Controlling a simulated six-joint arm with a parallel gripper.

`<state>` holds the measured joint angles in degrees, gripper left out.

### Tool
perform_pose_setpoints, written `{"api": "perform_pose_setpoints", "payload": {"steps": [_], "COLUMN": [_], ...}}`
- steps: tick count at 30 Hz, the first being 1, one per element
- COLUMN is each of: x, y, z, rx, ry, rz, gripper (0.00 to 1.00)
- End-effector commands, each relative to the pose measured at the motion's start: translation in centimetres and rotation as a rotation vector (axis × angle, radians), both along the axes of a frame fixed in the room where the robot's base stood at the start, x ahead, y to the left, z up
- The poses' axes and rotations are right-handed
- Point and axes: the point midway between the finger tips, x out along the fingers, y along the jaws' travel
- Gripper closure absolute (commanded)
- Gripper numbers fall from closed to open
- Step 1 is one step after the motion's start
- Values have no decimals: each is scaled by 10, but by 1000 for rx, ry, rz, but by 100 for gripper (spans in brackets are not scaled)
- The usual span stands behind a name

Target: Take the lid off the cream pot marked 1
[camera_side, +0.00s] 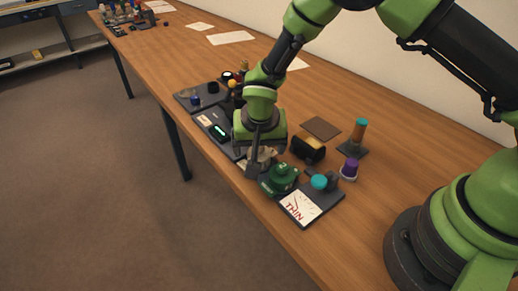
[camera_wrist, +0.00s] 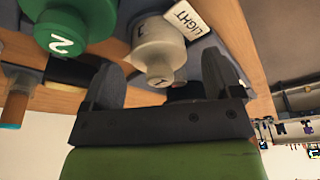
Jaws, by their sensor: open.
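The cream pot marked 1 (camera_wrist: 159,42) stands upside down in the wrist view, with its knobbed lid (camera_wrist: 158,72) on and the number on the knob. In the side view the pot (camera_side: 268,153) is mostly hidden by my gripper. My gripper (camera_wrist: 162,64) is open, with one finger on each side of the lid's knob in the wrist view. I cannot tell whether the fingers touch it. In the side view my gripper (camera_side: 261,160) points down over the pot.
A green pot marked 2 (camera_wrist: 70,25) stands close beside the cream pot. A black cylinder (camera_side: 308,149) and a purple-topped pot (camera_side: 349,168) stand to the right.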

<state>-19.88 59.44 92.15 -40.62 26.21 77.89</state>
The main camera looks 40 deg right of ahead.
Motion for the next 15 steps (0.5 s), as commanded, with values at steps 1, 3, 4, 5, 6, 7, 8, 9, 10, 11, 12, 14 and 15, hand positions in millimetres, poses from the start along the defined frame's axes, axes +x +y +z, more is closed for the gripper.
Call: {"api": "perform_pose_setpoints", "payload": {"steps": [1, 3, 4, 5, 6, 7, 8, 9, 10, 11, 12, 14, 15], "x": [0, 0, 0, 0, 0, 0, 0, 0, 0, 0, 0, 0, 0], "y": [0, 0, 0, 0, 0, 0, 0, 0, 0, 0, 0, 0, 0], "z": [0, 0, 0, 0, 0, 0, 0, 0, 0, 0, 0, 0, 0], "rx": [0, 0, 0, 0, 0, 0, 0, 0, 0, 0, 0, 0, 0], "ry": [0, 0, -1, 0, 0, 0, 0, 0, 0, 0, 0, 0, 0], "rz": [0, 0, 0, 0, 0, 0, 0, 0, 1, 1, 1, 1, 1], "gripper": [16, 16, 16, 16, 22, 29, 36, 45, 52, 59, 66, 66, 66]}}
